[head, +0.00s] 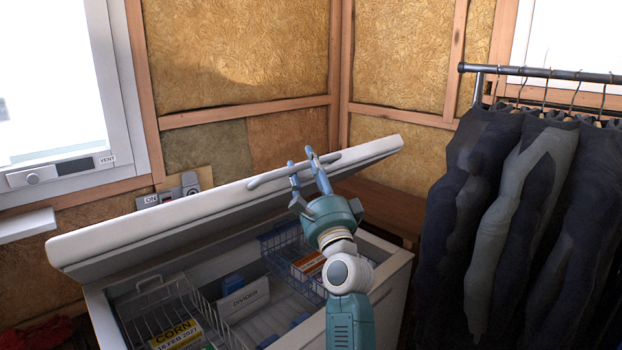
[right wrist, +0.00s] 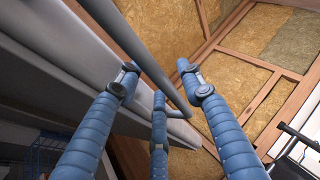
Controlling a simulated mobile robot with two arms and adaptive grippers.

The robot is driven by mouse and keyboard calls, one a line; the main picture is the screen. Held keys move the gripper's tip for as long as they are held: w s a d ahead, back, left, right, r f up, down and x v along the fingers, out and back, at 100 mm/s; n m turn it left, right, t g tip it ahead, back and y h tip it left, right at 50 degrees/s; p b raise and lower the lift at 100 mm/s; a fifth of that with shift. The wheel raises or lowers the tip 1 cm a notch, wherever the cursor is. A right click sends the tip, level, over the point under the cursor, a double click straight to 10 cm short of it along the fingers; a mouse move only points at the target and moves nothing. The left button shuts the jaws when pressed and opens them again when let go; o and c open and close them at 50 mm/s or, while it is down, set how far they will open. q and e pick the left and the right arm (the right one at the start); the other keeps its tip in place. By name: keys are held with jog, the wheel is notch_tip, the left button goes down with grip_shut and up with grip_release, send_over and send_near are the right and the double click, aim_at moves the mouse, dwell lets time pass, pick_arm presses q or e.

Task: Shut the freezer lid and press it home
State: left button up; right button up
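The freezer lid (head: 160,226) is white and stands partly open, tilted above the chest freezer (head: 395,285). A pale bar handle (head: 268,180) runs along the lid's near edge. My right gripper (head: 312,168) is at this handle, its blue fingers spread. In the right wrist view the gripper (right wrist: 158,75) has its fingers apart, and the grey handle (right wrist: 179,101) passes between or just beyond them. I cannot tell whether they touch it. The lid (right wrist: 90,75) fills the left of that view. My left gripper is not in view.
Inside the freezer are wire baskets (head: 280,243), a corn package (head: 178,336) and a divider (head: 245,300). Dark clothes hang on a rack (head: 540,72) at the right. A window (head: 50,90) and insulated walls stand behind.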

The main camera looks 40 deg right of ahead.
jog(key=v, duration=1.1)
jog(key=shift+s, duration=0.3)
jog(key=shift+a+f, duration=0.1)
jog(key=shift+f, duration=0.05)
